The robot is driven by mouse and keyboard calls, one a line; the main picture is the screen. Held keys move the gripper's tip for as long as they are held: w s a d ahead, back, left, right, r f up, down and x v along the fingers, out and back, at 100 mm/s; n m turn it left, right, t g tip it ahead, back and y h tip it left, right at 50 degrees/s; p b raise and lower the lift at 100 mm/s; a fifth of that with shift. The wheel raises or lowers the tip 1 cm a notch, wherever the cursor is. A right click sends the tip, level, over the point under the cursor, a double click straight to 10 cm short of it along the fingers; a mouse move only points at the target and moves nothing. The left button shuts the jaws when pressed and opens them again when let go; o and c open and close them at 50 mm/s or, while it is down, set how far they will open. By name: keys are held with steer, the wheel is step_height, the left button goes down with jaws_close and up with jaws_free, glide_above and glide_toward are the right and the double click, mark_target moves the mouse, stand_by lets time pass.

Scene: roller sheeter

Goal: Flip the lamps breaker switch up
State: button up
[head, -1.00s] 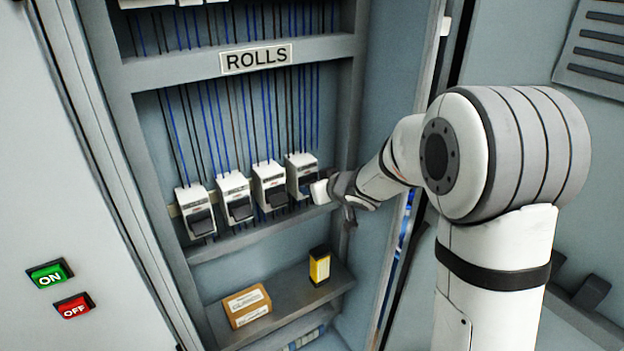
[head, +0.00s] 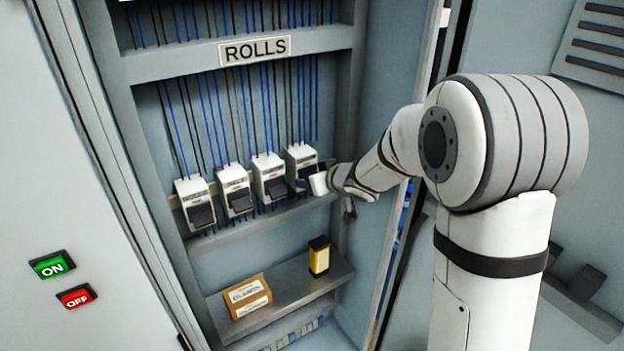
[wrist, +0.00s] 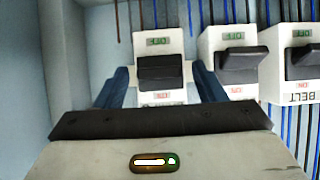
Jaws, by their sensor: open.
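A row of white breakers with dark levers sits under the ROLLS sign. My gripper (head: 309,182) is at the rightmost breaker (head: 300,154) in the head view, its jaws open. In the wrist view this breaker (wrist: 158,44) is straight ahead, and my blue fingers (wrist: 160,74) stand apart on either side of its dark lever (wrist: 160,72).
The neighbouring breaker (wrist: 228,42) is close beside, and a breaker labelled BELT (wrist: 292,84) follows. A cardboard box (head: 248,297) and a yellow-black box (head: 319,256) stand on the shelf below. The cabinet's side wall (head: 385,110) is close on the right.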

steer(key=v, duration=0.7)
steer(key=shift+s+d+r, duration=0.15)
steer(key=shift+s+d, duration=0.05)
steer(key=shift+s, duration=0.05)
